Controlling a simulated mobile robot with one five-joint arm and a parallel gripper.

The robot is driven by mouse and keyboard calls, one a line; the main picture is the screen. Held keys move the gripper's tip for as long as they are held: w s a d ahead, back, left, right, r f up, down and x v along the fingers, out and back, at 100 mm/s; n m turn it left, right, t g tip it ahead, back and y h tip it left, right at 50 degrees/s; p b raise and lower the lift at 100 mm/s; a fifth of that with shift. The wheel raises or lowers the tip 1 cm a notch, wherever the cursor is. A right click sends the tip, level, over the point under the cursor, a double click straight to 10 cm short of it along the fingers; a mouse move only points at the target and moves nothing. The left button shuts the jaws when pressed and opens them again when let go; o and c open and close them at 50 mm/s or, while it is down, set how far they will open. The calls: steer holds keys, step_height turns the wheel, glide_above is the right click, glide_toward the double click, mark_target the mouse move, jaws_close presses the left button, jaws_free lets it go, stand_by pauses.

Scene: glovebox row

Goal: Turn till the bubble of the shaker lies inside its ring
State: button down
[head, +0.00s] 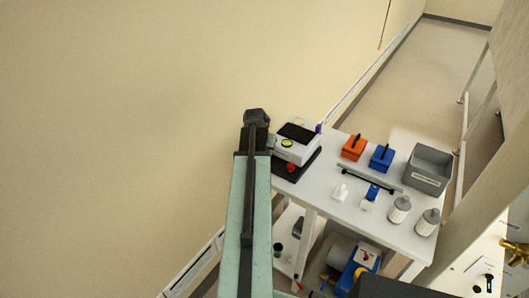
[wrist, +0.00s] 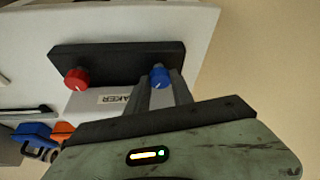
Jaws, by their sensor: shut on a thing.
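The shaker (head: 301,149) is a white device with a dark top and a black base, standing at the left end of the white table. A round yellow-green level (head: 287,143) sits on its near corner; its bubble and ring are too small to tell apart. The black base (wrist: 115,60) carries a red knob (wrist: 76,78) and a blue knob (wrist: 158,76) in the wrist view. My gripper (wrist: 160,82) is shut on the blue knob. In the head view my arm hides the gripper and the blue knob.
On the table, an orange block (head: 353,148), a blue block (head: 382,158), a grey bar (head: 368,179) and a grey bin (head: 429,169) lie right of the shaker. White jars (head: 399,209) stand near the front edge. A beige wall (head: 120,130) rises at left.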

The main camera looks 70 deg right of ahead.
steer(key=shift+a, duration=0.1)
stand_by(0.3)
steer(key=c, duration=1.1)
jaws_free()
steer(key=p+v, duration=0.7)
steer(key=shift+r, duration=0.4)
steer(key=shift+a, duration=0.1)
